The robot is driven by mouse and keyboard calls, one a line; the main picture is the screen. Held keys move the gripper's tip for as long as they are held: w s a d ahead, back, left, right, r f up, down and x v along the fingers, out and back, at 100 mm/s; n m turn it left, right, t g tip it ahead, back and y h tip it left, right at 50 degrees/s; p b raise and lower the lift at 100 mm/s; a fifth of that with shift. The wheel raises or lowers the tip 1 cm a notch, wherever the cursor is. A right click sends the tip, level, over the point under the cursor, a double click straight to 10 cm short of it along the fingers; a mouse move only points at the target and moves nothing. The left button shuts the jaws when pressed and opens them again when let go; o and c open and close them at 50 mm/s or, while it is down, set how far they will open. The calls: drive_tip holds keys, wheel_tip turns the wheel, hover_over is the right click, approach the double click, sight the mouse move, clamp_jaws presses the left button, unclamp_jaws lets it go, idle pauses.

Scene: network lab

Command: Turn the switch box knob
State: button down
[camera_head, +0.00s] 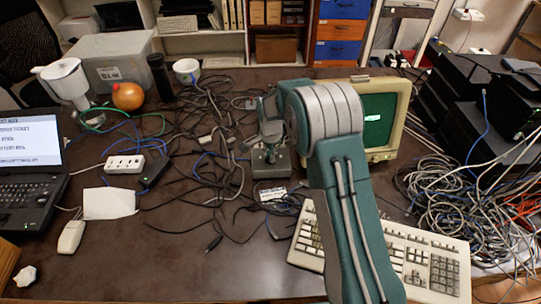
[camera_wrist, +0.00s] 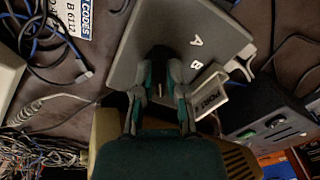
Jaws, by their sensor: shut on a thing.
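The switch box (camera_head: 272,169) is a small grey box in the middle of the table, left of the monitor. In the wrist view its grey face (camera_wrist: 200,22) shows the letters A and B. The dark knob (camera_wrist: 158,58) is on that face, partly hidden between my fingers. My gripper (camera_head: 268,132) is over the box. In the wrist view my gripper (camera_wrist: 159,72) has one finger on each side of the knob and is shut on it. The knob's exact pointing direction is hard to tell.
A monitor (camera_head: 381,118) and a keyboard (camera_head: 431,262) are close on the right. Loose black cables (camera_head: 226,150) surround the box. A power strip (camera_head: 125,163), a laptop (camera_head: 30,185) and a mouse (camera_head: 71,236) are on the left. The front-left table is mostly clear.

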drive_tip(key=c, duration=0.7)
unclamp_jaws()
drive_tip(key=shift+w+a, duration=0.1)
drive_tip(key=shift+r, duration=0.1)
wheel_tip(320, 180, up, 12)
drive_tip(key=shift+f, duration=0.2)
drive_tip(key=s+d+r+n+t, duration=0.1)
drive_tip(key=s+d+r+n, duration=0.25)
drive_tip(key=s+r, duration=0.4)
drive_tip(key=s+d+r+n+t, duration=0.2)
drive_tip(key=s+d+r, duration=0.2)
drive_tip(key=s+r, duration=0.3)
drive_tip(key=s+d+n+t, duration=0.1)
drive_tip(key=s+n, duration=0.1)
drive_tip(key=s, duration=0.4)
drive_tip(key=s+d+r+n, duration=0.1)
drive_tip(key=s+d+n, duration=0.1)
drive_tip(key=s, duration=0.5)
drive_tip(key=s+d+n+t, duration=0.1)
drive_tip(key=s+n, duration=0.1)
drive_tip(key=s, duration=0.4)
drive_tip(key=shift+s+d+r+t, duration=0.3)
drive_tip(key=shift+s+d, duration=0.1)
